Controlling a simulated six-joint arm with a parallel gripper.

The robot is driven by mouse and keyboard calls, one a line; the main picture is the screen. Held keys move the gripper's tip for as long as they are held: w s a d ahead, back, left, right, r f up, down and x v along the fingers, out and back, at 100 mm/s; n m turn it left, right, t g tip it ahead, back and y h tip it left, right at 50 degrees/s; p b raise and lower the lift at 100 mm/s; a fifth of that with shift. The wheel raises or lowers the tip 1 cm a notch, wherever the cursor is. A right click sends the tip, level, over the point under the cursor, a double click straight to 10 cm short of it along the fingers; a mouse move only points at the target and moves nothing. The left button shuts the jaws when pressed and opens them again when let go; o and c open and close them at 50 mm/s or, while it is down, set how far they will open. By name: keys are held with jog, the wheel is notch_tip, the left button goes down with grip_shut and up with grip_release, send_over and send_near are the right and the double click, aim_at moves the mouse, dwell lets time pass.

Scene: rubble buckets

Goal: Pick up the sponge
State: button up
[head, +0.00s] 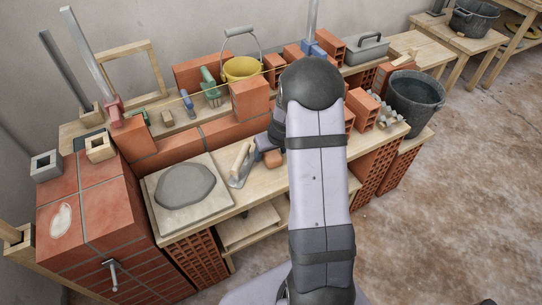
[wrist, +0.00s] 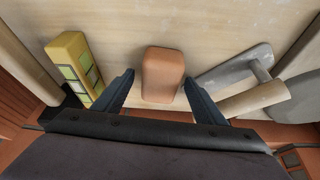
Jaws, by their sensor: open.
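The sponge, an orange-brown block with rounded edges (wrist: 163,72), lies on the wooden bench top in the wrist view. In the head view it shows partly (head: 272,158), beside my arm, which hides the rest. My gripper (wrist: 159,79) is open, with one finger on each side of the sponge in the picture. Gaps show between the sponge and both fingers. I cannot tell how far above the bench the fingertips are.
A trowel with a wooden handle (wrist: 255,99) lies close right of the sponge in the wrist view. A yellow level-like block (wrist: 74,63) is close left. A board with grey mortar (head: 157,213) sits left on the bench in the head view.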

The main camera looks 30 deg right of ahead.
jog(key=shift+w+f, duration=0.1)
jog(key=shift+f, duration=0.1)
jog(key=c, duration=1.1)
notch_tip(320, 180, up, 10)
jog(key=shift+r+p, duration=0.1)
jog(key=shift+p, duration=1.05)
jog(key=shift+o, duration=0.4)
jog(key=shift+o, duration=1)
jog(key=c, duration=0.4)
jog(key=shift+a, duration=0.1)
